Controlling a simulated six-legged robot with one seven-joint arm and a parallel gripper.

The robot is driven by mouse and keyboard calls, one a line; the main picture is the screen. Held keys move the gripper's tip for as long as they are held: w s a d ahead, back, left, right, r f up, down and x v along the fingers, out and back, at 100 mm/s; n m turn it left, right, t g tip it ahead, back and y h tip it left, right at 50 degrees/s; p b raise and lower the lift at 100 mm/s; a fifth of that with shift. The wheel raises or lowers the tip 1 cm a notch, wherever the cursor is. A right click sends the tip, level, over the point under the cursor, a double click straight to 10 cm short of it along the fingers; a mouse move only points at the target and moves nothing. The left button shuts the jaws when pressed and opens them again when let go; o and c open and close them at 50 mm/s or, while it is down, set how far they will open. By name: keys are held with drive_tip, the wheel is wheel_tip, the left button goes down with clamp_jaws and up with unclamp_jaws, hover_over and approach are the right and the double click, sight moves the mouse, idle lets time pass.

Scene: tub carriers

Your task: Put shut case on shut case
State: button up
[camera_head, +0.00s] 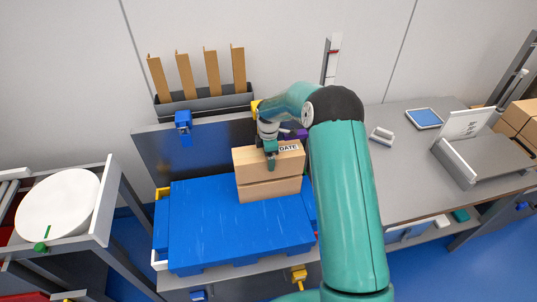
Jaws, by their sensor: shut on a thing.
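A shut brown cardboard case (248,165) with a white label marked "DATE" is in the grip of my gripper (270,158). One finger shows over its front edge; the other finger is hidden. A second shut brown case (256,192) shows directly below the held one, roughly lined up with it. A thin dark line runs between them; I cannot tell whether they touch or a small gap is left. The lower case rests on a large blue lidded tub surface (225,233).
A dark rack (205,102) with upright cardboard strips stands behind. A round white plate (58,208) lies on a cart at left. At right is a grey table (405,190) with a grey device (482,157), a blue-screened tablet (424,118) and more cartons (520,118). My arm covers the area right of the cases.

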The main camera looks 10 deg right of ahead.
drive_tip(key=shift+w, duration=0.1)
drive_tip(key=o, duration=2)
drive_tip(key=shift+f, duration=0.1)
drive_tip(key=shift+c, duration=0.2)
drive_tip(key=s+r+m+t, duration=0.1)
drive_tip(key=s+r+m, duration=0.15)
drive_tip(key=r, duration=0.95)
drive_tip(key=s+r+m, duration=0.1)
drive_tip(key=s+r, duration=0.3)
drive_tip(key=r, duration=0.7)
drive_tip(key=s+r+m+t, duration=0.2)
drive_tip(key=s+r+m, duration=0.3)
drive_tip(key=s, duration=0.5)
drive_tip(key=s+r+m+t, duration=0.1)
drive_tip(key=s+r+m, duration=0.3)
drive_tip(key=s+r, duration=0.5)
drive_tip(key=s+f+m, duration=0.2)
drive_tip(key=s, duration=0.4)
drive_tip(key=s+f+m+t, duration=0.1)
drive_tip(key=s+f+m, duration=0.1)
drive_tip(key=s, duration=0.5)
drive_tip(key=shift+m+t, duration=0.3)
drive_tip(key=shift+m, duration=0.45)
